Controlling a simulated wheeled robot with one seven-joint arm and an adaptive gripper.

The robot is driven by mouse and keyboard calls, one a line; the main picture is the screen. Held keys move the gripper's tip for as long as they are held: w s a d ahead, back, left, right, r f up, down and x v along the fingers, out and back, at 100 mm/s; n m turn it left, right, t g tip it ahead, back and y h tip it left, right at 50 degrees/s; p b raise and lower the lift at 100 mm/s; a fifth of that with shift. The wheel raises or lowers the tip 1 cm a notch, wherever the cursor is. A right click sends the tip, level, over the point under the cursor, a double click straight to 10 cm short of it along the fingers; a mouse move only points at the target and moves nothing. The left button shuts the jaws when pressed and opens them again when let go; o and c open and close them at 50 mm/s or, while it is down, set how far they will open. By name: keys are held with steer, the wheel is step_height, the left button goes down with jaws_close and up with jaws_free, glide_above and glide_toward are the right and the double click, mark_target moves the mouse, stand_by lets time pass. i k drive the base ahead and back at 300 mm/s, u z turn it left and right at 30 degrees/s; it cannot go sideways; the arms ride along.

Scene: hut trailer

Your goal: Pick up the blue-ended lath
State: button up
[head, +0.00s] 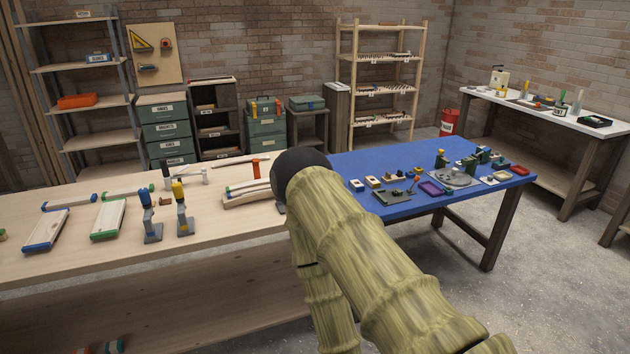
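A pale lath with blue ends (69,202) lies flat near the back left of the long wooden workbench (120,265). A similar lath with green ends (128,193) lies just right of it. A wider pale board with blue edges (46,229) lies in front of the blue-ended lath. Another wide board with green edges (108,220) lies to the right of that one. My arm crosses the middle of the head view, from the lower right up to a black rounded joint over the bench's right end. My gripper is not in view.
Two upright clamp-like tools (151,218) stand right of the boards. Several stacked strips (246,192) lie farther right, partly behind my arm. A blue table (400,165) crowded with small parts adjoins the bench. The bench's front strip is clear.

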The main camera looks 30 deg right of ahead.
mark_target(257, 188)
steer(key=z, duration=0.9)
steer(key=i, duration=1.8)
steer(key=u, duration=0.45)
